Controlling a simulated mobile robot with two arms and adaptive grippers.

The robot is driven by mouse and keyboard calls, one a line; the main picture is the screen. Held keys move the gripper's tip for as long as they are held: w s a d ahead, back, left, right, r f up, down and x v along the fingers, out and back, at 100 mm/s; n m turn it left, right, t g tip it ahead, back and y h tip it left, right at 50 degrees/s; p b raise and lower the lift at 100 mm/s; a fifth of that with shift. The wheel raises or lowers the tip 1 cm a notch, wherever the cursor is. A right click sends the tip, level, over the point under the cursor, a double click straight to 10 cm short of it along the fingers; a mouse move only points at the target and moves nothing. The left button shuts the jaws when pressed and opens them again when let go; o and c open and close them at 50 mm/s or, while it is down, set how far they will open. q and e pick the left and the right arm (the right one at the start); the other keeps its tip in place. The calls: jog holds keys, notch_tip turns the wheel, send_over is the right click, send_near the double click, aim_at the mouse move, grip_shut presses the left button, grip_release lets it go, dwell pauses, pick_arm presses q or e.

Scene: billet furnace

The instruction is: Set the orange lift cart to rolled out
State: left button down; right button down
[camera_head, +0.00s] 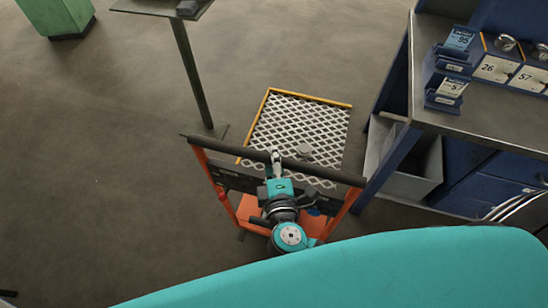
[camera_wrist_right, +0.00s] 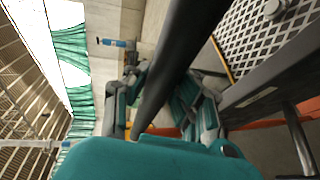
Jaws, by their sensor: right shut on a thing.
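The orange lift cart (camera_head: 343,212) stands on the floor in the middle of the head view, just in front of my turquoise body. Its dark handlebar (camera_head: 225,148) runs across the top of the orange uprights. My right gripper (camera_head: 276,160) is shut on the handlebar near its middle. In the right wrist view the handlebar (camera_wrist_right: 180,45) passes between the fingers of my right gripper (camera_wrist_right: 165,95). My right arm hides part of the cart's lower frame. My left gripper is not in view.
A yellow-edged white mesh panel (camera_head: 270,125) lies beyond the handlebar. A blue workbench (camera_head: 480,122) with numbered boxes stands close on the right, a grey bin (camera_head: 408,185) under it. A green post stand (camera_head: 190,75) is behind left. The floor at left is clear.

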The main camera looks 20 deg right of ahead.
jog(key=shift+w+d+r, duration=0.1)
jog(key=shift+w+d, duration=0.2)
jog(key=shift+w, duration=0.2)
jog(key=shift+w+d, duration=0.25)
jog(key=shift+w, duration=0.2)
jog(key=c, duration=1.6)
grip_release()
jog(key=shift+w+d, duration=0.1)
jog(key=o, duration=0.5)
jog(key=shift+s, duration=0.2)
jog(key=shift+o, duration=0.3)
jog(key=shift+s, duration=0.1)
jog(key=v, duration=1.2)
